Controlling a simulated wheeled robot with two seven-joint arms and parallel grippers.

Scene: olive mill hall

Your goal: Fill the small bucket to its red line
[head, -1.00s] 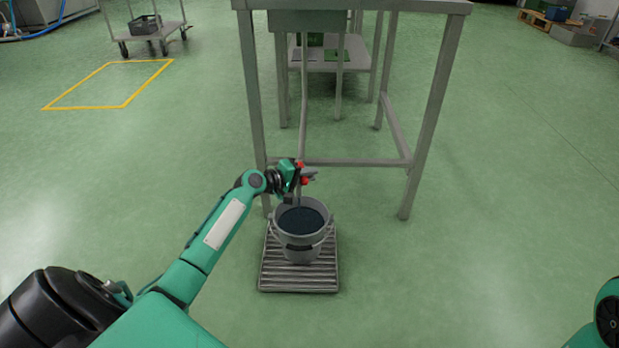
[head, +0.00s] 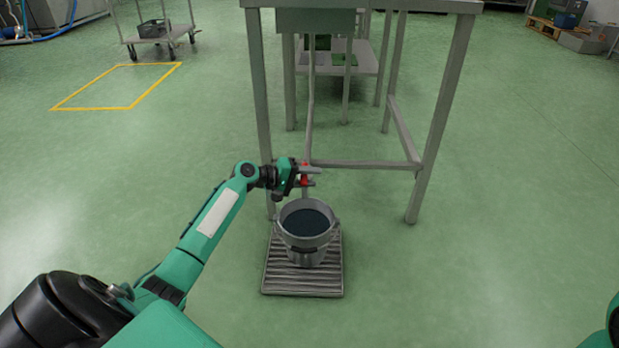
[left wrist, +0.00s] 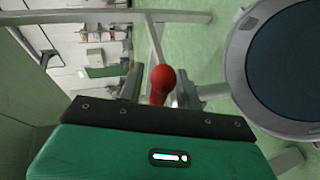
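The small grey bucket (head: 306,236) stands upright with dark liquid (head: 306,222) inside. Its rim and dark contents also show at the right of the left wrist view (left wrist: 238,68). I cannot make out a red line on it. My left gripper (head: 314,177) is just above and behind the bucket's rim. A rounded red knob (left wrist: 161,84) sits between its two fingers in the left wrist view, close to the palm. Whether the fingers press on the knob is not clear. My right gripper is out of view.
The bucket rests on a ribbed grey platform (head: 302,286) on the green floor. A tall metal stand (head: 437,130) with legs and a crossbar rises behind it, with a thin vertical pipe (head: 310,100). A wheeled cart (head: 160,38) is far left. Floor to the right is clear.

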